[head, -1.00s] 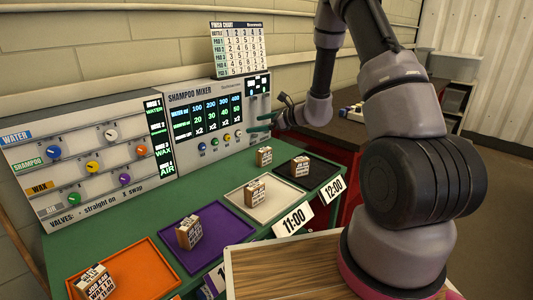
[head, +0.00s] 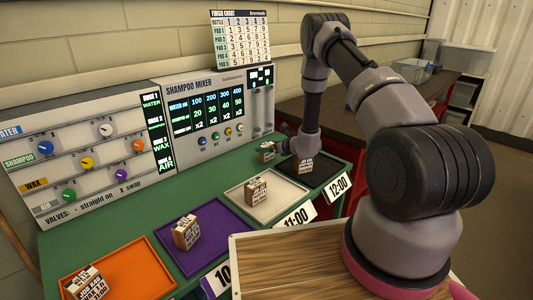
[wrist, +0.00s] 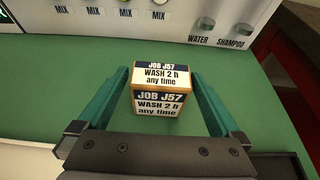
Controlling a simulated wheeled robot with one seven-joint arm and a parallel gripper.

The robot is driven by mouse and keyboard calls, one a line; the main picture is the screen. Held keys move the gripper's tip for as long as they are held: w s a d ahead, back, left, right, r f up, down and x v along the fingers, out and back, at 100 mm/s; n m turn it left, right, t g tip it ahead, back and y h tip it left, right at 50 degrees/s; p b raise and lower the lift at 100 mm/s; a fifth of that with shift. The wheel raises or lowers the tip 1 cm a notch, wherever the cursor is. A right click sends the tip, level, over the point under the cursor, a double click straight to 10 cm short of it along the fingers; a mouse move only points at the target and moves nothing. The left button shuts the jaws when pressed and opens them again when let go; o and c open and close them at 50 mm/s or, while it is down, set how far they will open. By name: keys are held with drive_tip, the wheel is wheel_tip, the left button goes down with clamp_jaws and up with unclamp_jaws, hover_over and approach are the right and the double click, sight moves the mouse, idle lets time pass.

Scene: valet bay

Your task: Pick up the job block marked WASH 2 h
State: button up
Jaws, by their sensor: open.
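The job block marked WASH 2 h (wrist: 160,102) shows in the wrist view, labelled JOB J57, WASH 2 h, any time. It sits on the green bench top between the two teal fingers of my gripper (wrist: 158,76). The fingers are apart, with a gap of green on each side of the block. In the head view the same block (head: 266,152) stands behind the cream and black trays, and my gripper (head: 275,147) is down at it, partly hidden by my wrist.
Other job blocks sit on the orange tray (head: 152,270), purple tray (head: 228,250), cream tray (head: 290,200) and black tray (head: 325,174). The shampoo mixer panel (head: 215,115) stands close behind the block. Time signs (head: 338,187) line the bench front.

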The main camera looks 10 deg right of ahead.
drive_tip(key=x, duration=0.4)
drive_tip(key=shift+w+a+f, duration=0.1)
drive_tip(key=shift+w, duration=0.1)
drive_tip(key=c, duration=1.2)
